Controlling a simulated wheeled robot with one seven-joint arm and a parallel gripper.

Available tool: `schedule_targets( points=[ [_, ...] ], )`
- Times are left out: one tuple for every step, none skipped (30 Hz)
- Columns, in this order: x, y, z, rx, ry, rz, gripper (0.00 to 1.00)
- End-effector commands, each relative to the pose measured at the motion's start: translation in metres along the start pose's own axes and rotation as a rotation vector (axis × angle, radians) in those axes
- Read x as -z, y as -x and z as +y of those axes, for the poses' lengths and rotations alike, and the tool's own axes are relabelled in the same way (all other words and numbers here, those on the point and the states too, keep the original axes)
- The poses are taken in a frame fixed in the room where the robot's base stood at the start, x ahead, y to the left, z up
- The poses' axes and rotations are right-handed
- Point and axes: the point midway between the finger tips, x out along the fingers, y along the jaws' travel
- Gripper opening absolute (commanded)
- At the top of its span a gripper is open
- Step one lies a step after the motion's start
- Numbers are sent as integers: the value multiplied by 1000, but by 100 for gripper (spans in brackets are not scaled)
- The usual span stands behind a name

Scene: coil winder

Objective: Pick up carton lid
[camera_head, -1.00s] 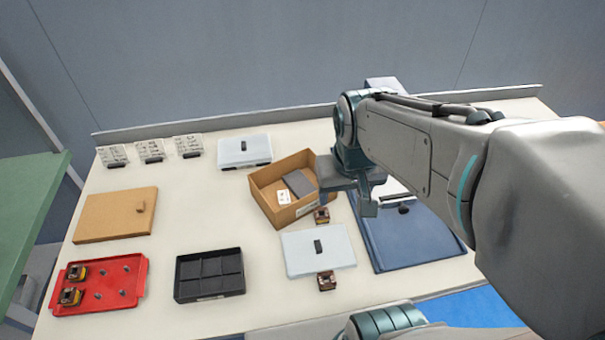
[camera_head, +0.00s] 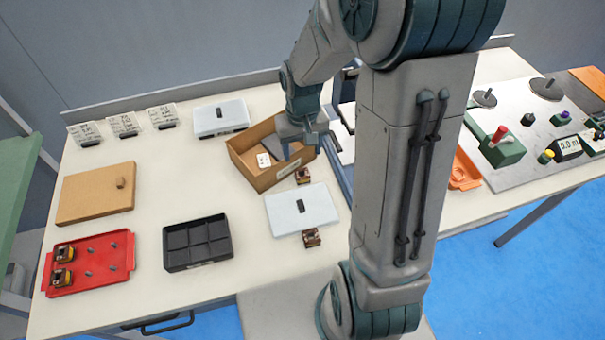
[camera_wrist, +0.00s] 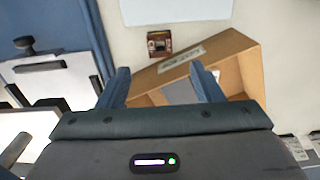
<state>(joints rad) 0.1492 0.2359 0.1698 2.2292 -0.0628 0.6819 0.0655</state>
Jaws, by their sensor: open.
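A flat tan lid with a small knob (camera_head: 95,193), which looks like the carton lid, lies on the left part of the table. The open brown carton (camera_head: 262,179) stands mid-table, with a grey piece and a white card inside. My gripper (camera_head: 305,142) is over the carton's right side, well to the right of the lid. In the wrist view my gripper's two fingers (camera_wrist: 162,84) are apart, with the carton (camera_wrist: 228,47) behind them and nothing between them. The tan lid is not in the wrist view.
White lids (camera_head: 302,209) lie near the carton, with small coil parts (camera_head: 311,238) beside it. A black compartment tray (camera_head: 197,242) and a red tray (camera_head: 88,262) stand in front. Label cards (camera_head: 124,126) stand at the back. The table between lid and carton is mostly clear.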

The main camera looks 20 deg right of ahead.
Motion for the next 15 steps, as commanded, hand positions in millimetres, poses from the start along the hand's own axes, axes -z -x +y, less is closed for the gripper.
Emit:
schedule_targets(
  points=[
    [-1,-11,0,1,0,-6,60],
    [-1,-16,0,1,0,-5,60],
    [-1,-23,0,1,0,-4,60],
    [-1,-28,0,1,1,-5,60],
    [-1,-31,0,0,1,-3,60],
    [0,-36,0,0,1,-3,60],
    [0,-38,0,0,0,-3,60],
    [0,-41,0,0,0,-1,60],
    [0,-43,0,0,0,0,60],
    [0,-44,0,0,0,0,60],
    [0,-45,0,0,0,0,60],
    [0,-47,0,0,0,0,60],
    [0,-50,0,0,0,-1,60],
    [0,-52,0,0,0,-1,60],
    [0,-57,0,1,0,-2,60]
  ],
)
